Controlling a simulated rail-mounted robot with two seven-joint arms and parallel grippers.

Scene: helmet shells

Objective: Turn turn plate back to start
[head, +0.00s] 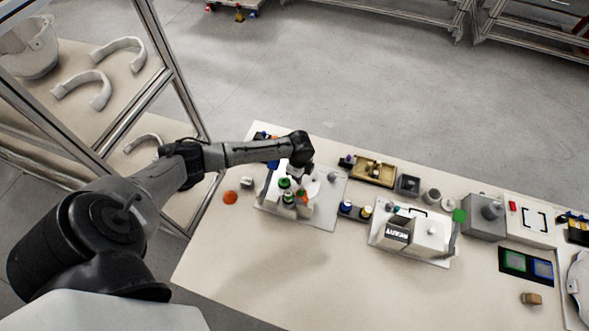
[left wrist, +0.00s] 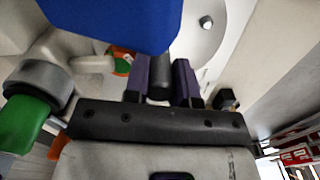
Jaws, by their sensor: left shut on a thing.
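The turn plate is a white round disc (head: 314,187) on a pale base plate (head: 325,214) at the left part of the table. It also shows in the left wrist view (left wrist: 207,42), with a small grey knob on it. My left gripper (head: 297,178) reaches down over the disc from the left. In the left wrist view its two purple-padded fingers (left wrist: 160,82) are closed around a dark upright peg (left wrist: 160,72). Where the peg joins the plate is hidden. My right gripper is in neither view.
Green-topped and orange-topped pieces (head: 285,184) stand close to my gripper. An orange disc (head: 231,197) lies to the left. A white boxy fixture (head: 397,231) and a grey block (head: 484,222) stand to the right.

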